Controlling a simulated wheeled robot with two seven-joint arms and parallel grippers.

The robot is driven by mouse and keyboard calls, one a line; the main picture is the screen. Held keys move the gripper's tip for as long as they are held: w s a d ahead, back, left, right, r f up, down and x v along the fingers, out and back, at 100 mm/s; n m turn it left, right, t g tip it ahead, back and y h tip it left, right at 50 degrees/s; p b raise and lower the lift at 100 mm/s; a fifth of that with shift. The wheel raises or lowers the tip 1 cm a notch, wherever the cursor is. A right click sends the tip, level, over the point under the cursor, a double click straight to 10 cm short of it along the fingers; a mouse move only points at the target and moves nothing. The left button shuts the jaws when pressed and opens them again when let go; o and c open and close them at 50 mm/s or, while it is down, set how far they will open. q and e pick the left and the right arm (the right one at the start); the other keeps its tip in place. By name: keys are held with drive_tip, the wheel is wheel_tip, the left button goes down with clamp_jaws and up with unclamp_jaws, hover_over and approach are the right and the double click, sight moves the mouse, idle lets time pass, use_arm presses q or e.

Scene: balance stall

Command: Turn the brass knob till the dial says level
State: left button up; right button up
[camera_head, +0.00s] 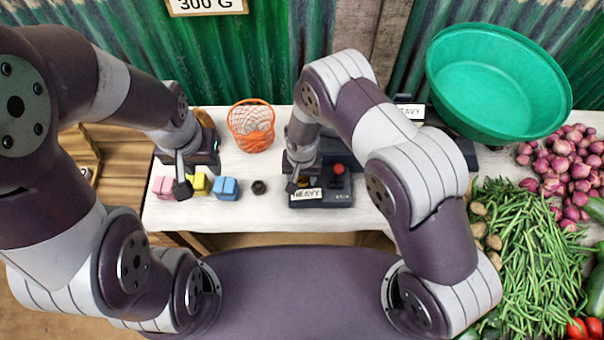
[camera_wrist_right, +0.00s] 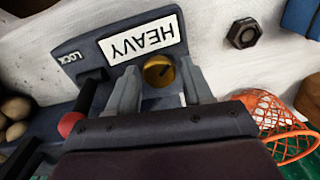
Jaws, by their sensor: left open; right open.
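The brass knob (camera_wrist_right: 158,71) shows in the right wrist view, round, with a dark line across its face. Beside it a white dial plate reads HEAVY (camera_wrist_right: 143,40); the head view shows the same plate (camera_head: 307,195) on the front of the dark control box (camera_head: 338,197). My right gripper (camera_wrist_right: 160,82) is open, with one finger on each side of the knob; I cannot tell whether either touches it. In the head view my right gripper (camera_head: 298,181) mostly hides the knob. My left gripper (camera_head: 182,183) is over the pink and yellow blocks, away from the knob.
A red-balled lever (camera_head: 338,169) stands on the box near a LOCK label (camera_wrist_right: 70,58). Pink (camera_head: 163,187), yellow (camera_head: 196,184) and blue (camera_head: 225,188) blocks and a dark nut (camera_head: 259,187) lie left. An orange basket (camera_head: 252,137) stands behind; a green bowl (camera_head: 497,90) is back right.

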drive_tip(key=shift+w+d+f, duration=0.1)
drive_tip(key=shift+w+f, duration=0.05)
drive_tip(key=c, duration=0.8)
